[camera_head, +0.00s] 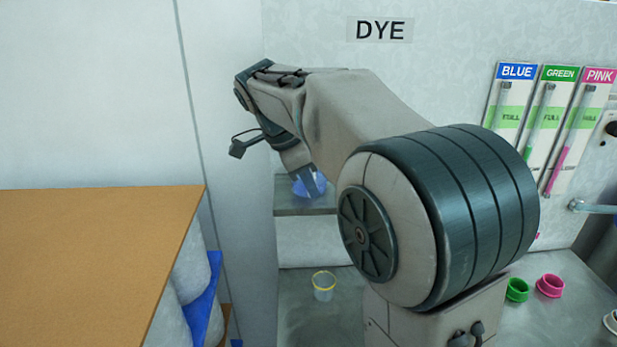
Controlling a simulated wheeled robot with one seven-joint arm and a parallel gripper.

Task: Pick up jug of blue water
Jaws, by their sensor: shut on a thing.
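The jug of blue water (321,183) shows as a small blue patch at a grey ledge under the DYE sign, left of centre. Most of it is hidden behind my gripper, so its handle and rim cannot be made out. My gripper (309,182) points down from the end of my arm, with a finger across the blue patch. It is shut on the jug. Whether the jug still rests on the ledge or is lifted cannot be told from this view.
A clear cup with a yellow rim (323,287) stands below the ledge (300,210). A green cup (517,290) and a pink cup (550,286) stand lower right. BLUE, GREEN and PINK panels (545,125) hang on the right wall. A brown board (90,260) fills the lower left.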

